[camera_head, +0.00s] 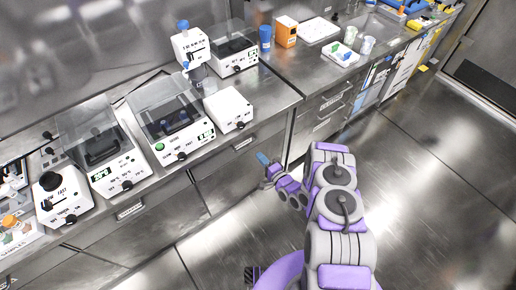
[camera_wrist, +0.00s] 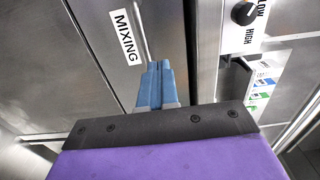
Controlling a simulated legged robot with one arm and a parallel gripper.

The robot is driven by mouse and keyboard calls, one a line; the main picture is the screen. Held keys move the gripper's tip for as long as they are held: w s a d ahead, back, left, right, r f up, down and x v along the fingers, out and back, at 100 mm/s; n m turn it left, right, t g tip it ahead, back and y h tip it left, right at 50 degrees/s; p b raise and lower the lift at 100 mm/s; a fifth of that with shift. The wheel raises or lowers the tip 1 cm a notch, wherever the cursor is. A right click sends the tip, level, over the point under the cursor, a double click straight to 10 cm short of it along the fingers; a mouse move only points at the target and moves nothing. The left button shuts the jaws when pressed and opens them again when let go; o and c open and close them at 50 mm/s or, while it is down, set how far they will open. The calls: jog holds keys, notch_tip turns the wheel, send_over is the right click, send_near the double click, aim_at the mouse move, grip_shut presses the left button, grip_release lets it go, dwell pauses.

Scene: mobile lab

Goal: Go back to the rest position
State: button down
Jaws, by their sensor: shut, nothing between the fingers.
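My gripper (camera_head: 262,158) is in front of the lower steel cabinets, just below the counter edge, with its blue fingers pointing away from me. In the wrist view the two blue fingers (camera_wrist: 159,68) lie together, shut, with nothing between them. My purple and grey arm reaches forward from the bottom right of the head view. Behind the fingers is a steel panel with a white label reading MIXING (camera_wrist: 126,37). I cannot tell whether the fingertips touch the panel.
The steel counter (camera_head: 283,99) holds several white lab devices, including one with a green knob (camera_head: 177,136). An orange box (camera_head: 286,31) and a white tray (camera_head: 341,54) stand on the farther counter. The steel floor (camera_head: 420,190) to the right is clear.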

jog(key=w+d+r+n+g+h, duration=0.45)
jog(key=w+d+r, duration=0.35)
jog(key=r, duration=0.4)
jog(key=s+d+r+n+g+h, duration=0.25)
jog(key=s+r, duration=0.25)
jog(key=r, duration=0.3)
jog(key=s+d+r+n+g+h, duration=0.1)
jog(key=s+d+r+h, duration=0.2)
jog(key=s+r, duration=0.35)
jog(key=s+a+r+n+g, duration=0.1)
jog(key=s+r+g, duration=0.2)
jog(key=s, duration=1)
jog(key=s+a+r+n+g, duration=0.1)
jog(key=s+r+g, duration=0.2)
jog(key=s+r, duration=0.5)
jog(key=s+a+r+n+g, duration=0.1)
jog(key=s+r, duration=0.5)
jog(key=s, duration=1.3)
jog(key=shift+s+a+r+g, duration=0.25)
jog(key=shift+a+g, duration=0.1)
jog(key=shift+g, duration=0.55)
